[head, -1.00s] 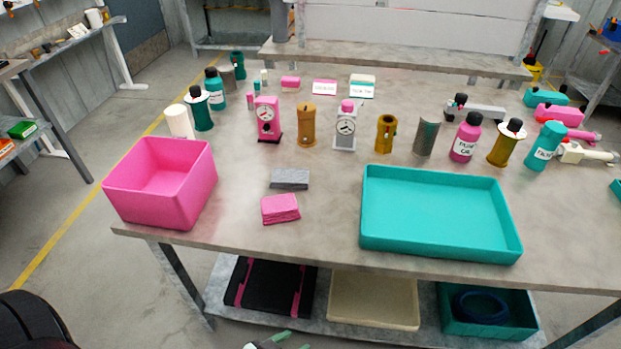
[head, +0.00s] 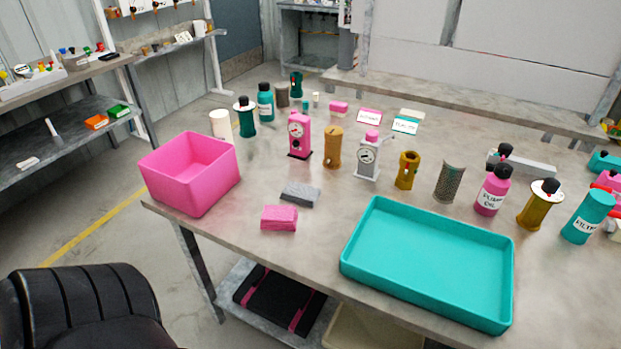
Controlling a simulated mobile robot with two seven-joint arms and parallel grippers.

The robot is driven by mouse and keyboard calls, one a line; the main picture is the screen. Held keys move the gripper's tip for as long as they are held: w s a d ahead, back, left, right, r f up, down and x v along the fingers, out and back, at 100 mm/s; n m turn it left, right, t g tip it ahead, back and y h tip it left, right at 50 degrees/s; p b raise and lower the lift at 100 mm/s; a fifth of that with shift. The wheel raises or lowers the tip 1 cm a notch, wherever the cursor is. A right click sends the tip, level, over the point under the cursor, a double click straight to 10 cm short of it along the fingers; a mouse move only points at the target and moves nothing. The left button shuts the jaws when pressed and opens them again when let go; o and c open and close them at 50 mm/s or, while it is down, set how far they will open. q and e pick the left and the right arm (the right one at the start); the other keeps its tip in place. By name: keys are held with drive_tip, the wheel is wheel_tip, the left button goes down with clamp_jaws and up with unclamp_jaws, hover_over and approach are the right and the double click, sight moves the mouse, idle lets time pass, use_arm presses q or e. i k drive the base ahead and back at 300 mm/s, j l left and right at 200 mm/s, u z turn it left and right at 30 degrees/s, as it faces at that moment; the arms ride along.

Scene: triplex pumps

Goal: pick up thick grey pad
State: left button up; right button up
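The thick grey pad (head: 300,194) lies flat on the workbench (head: 262,258), in the middle of its near part. A pink pad (head: 279,217) lies just in front of it, a little to the left, close to the bench's near edge. Neither of my grippers shows in the head view now, so I cannot see their state.
A pink bin (head: 190,172) stands left of the pads and a teal tray (head: 428,262) lies to the right. Behind stand a pink gauge unit (head: 300,135), a brown cylinder (head: 332,147) and several bottles. A black chair (head: 85,305) is at lower left.

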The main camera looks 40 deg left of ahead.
sight(300, 193)
drive_tip(key=l+u, duration=0.1)
drive_tip(key=u, duration=0.25)
drive_tip(key=l+u, duration=0.15)
drive_tip(key=u, duration=0.2)
drive_tip(key=l+u, duration=0.15)
drive_tip(key=u, duration=0.15)
